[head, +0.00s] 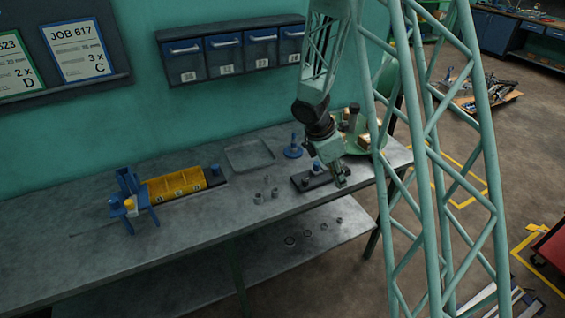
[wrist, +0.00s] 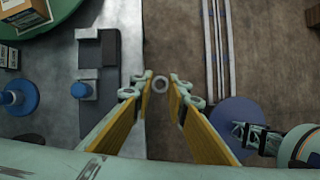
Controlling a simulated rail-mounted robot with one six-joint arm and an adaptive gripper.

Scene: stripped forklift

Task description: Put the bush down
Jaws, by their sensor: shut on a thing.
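My gripper (head: 341,182) is low over the right part of the steel bench, near its front edge. The bush is too small to make out in the head view. Several other grey bushes (head: 258,198) stand on the bench to the left of my gripper.
A dark block with a blue-topped peg (head: 316,169) lies just left of my gripper. A blue stand (head: 293,152) and a green round tray (head: 381,137) are behind. A yellow bin row (head: 176,186) and blue rack (head: 131,202) stand left. Rings (head: 307,233) lie on the lower shelf.

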